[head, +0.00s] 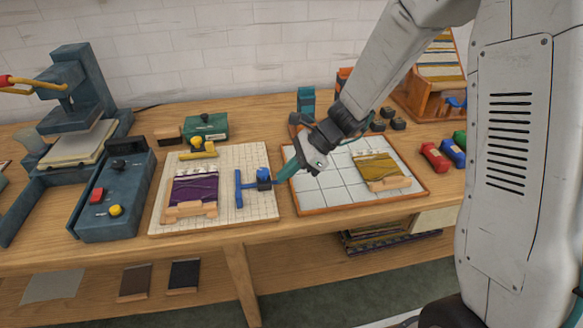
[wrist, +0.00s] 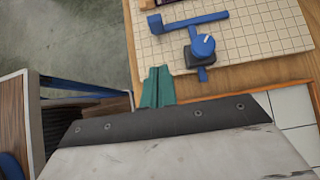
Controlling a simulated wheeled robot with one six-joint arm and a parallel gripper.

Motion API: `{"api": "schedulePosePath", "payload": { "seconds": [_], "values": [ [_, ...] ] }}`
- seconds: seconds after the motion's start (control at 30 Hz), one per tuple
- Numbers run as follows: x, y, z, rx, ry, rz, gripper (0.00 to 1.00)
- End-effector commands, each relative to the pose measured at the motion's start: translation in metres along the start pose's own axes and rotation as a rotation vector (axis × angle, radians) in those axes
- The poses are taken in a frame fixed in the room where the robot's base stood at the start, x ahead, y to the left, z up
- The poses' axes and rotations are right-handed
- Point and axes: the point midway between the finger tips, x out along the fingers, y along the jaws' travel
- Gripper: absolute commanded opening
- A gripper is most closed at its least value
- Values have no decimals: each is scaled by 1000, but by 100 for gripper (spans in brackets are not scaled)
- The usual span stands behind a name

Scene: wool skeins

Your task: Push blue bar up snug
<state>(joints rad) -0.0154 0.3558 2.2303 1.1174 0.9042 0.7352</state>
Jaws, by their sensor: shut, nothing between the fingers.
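The blue bar (head: 239,190) lies on the gridded cream board (head: 262,212), to the right of the purple skein (head: 194,190), with a visible gap between them. Its stem runs right through a dark clamp with a blue knob (head: 264,174). In the wrist view the bar (wrist: 205,20) and the knob (wrist: 203,46) show clearly. My gripper (head: 282,175) has teal fingers, shut and empty, just right of the clamp near the board's right edge. In the wrist view the fingertips (wrist: 157,70) are apart from the stem's end. Whether they touch the board is unclear.
A yellow clamp (head: 198,149) and light wooden blocks (head: 190,211) stand around the purple skein. A wood-edged tiled tray (head: 325,190) with a mustard skein (head: 378,168) lies to the right. A blue-grey control box (head: 112,200) stands left of the board.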

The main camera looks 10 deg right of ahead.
Motion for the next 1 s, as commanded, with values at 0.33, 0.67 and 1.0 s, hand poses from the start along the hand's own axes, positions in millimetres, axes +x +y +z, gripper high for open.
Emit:
{"api": "schedulePosePath", "payload": {
  "seconds": [0.33,0.67,1.0],
  "values": [
    [73,1,3,-2,1,4,0],
    [93,0,26,0,0,-1,0],
    [94,-1,27,1,0,-2,0]
  ]
}}
